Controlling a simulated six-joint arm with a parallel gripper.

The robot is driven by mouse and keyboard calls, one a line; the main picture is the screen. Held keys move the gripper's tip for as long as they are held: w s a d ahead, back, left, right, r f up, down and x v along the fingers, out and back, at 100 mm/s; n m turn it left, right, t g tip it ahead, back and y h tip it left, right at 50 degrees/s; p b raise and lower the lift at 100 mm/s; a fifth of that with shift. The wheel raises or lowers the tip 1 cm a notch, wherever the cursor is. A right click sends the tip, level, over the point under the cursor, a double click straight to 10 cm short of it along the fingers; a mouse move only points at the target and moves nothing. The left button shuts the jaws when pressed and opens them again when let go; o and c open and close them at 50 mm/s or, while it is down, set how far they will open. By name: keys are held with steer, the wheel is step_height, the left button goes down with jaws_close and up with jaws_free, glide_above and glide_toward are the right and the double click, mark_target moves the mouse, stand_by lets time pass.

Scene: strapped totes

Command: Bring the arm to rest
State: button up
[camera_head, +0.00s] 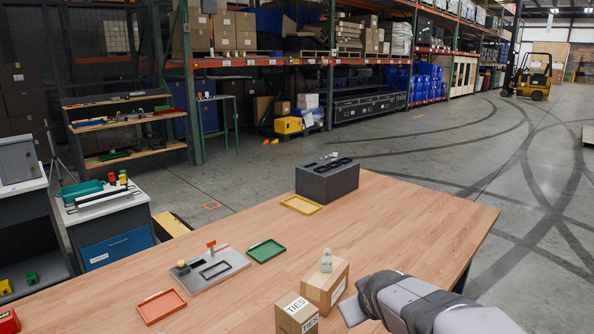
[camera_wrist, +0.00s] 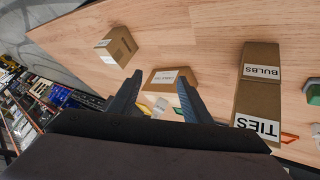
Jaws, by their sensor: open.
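My arm (camera_head: 425,303) reaches in over the table from the lower right in the head view. My gripper (camera_wrist: 158,77) shows in the wrist view with its two dark fingers spread apart. I see nothing held between them. A labelled cardboard box (camera_wrist: 163,77) lies beyond the fingertips, partly hidden by them; I cannot tell the gap. My fingertips cannot be made out in the head view.
The wooden table (camera_head: 420,215) has free room at its right. A TIES box (camera_head: 297,316), another carton (camera_head: 327,288), a grey fixture (camera_head: 230,268), a green tray (camera_head: 266,251), an orange tray (camera_head: 161,306), a yellow tray (camera_head: 301,204) and a dark block (camera_head: 327,180) stand on it.

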steer(key=s+f+m+g+p, duration=0.2)
steer(key=s+f+g, duration=0.2)
steer(key=s, duration=0.9)
steer(key=s+f+m+g+p, duration=0.2)
steer(key=s+f+g, duration=0.2)
steer(key=s, duration=0.9)
steer(key=shift+a+f+m+y, duration=0.2)
steer(key=shift+f+m+y, duration=0.15)
steer(key=shift+f, duration=0.25)
steer(key=shift+s, duration=0.1)
